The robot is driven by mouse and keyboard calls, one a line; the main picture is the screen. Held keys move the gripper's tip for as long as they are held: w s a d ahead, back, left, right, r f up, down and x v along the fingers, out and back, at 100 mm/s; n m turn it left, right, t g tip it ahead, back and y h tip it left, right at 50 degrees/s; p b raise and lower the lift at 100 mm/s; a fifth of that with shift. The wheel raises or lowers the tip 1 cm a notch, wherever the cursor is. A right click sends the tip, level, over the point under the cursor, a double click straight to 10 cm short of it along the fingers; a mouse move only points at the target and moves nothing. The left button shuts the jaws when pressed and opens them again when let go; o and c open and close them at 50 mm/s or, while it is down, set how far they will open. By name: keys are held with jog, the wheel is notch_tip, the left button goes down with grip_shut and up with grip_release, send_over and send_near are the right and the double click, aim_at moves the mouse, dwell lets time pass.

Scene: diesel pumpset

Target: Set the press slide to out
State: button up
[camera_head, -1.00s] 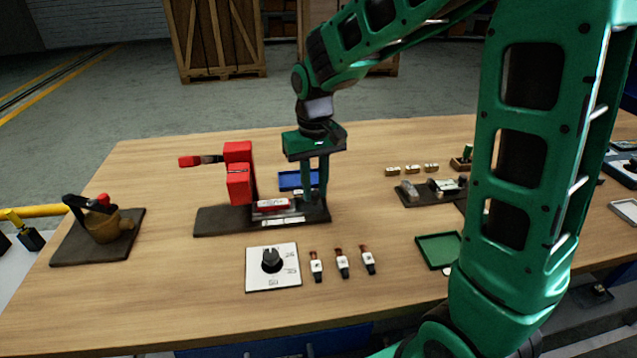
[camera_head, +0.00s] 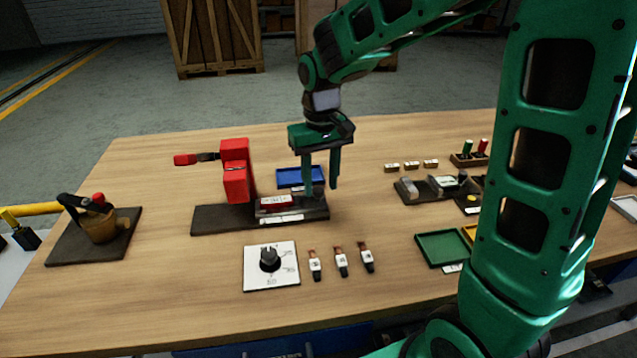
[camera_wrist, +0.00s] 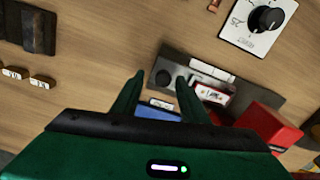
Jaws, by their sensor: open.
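The red press (camera_head: 236,172) stands on a dark base plate (camera_head: 222,219) left of centre in the head view. Its slide (camera_head: 276,203), a red and white block, lies on the plate right of the press body; it also shows in the wrist view (camera_wrist: 212,94). A dark round knob (camera_wrist: 163,77) sits at the end of the plate away from the press body. My gripper (camera_head: 320,190) is open and empty, pointing down over that end. In the wrist view the knob appears between my fingertips (camera_wrist: 160,76); the exact height gap is unclear.
A blue tray (camera_head: 301,177) lies just behind the plate. In front are a dial panel (camera_head: 271,267) and several small tagged parts (camera_head: 341,262). A green tray (camera_head: 440,249) and another dark fixture (camera_head: 432,190) stand to the right. Bare table lies between the plate and green tray.

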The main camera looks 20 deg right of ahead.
notch_tip(320, 180, up, 10)
dwell(0.4)
dwell(0.3)
jog(key=s+d+f+m, duration=0.2)
jog(key=s+d+m, duration=0.2)
jog(key=s+d, duration=0.9)
jog(key=s+d+f+m, duration=0.1)
jog(key=s+d+f, duration=0.1)
jog(key=s, duration=0.4)
jog(key=s+d+f+m, duration=0.2)
jog(key=s+d+f, duration=0.1)
jog(key=s, duration=0.4)
jog(key=shift+d, duration=0.55)
jog(key=shift+w+f, duration=0.3)
jog(key=shift+w, duration=0.25)
